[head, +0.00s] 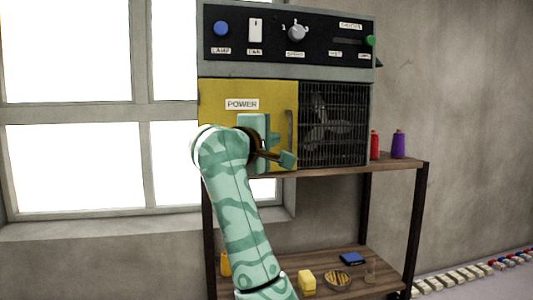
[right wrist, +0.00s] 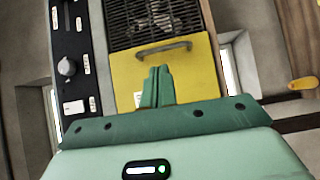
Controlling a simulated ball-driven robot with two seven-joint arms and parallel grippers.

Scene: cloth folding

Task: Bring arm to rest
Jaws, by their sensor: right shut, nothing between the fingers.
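My right arm (head: 238,195), with green camouflage, rises from the bottom of the head view in front of the machine. Its gripper is in front of the yellow door (head: 220,93) labelled POWER. In the right wrist view the two green fingers of my right gripper (right wrist: 157,72) are together with nothing between them. Beyond them are the yellow door and its grey handle (right wrist: 163,48); I cannot tell the exact gap. The door looks closed. My left gripper is not in view.
The machine has a dark control panel (head: 265,48) and a fan grille (head: 345,120). It stands on a wooden shelf (head: 400,166) with a red bottle (head: 375,145) and a purple bottle (head: 398,144). Small items lie on the lower shelf (head: 375,284). A window (head: 70,167) is at left.

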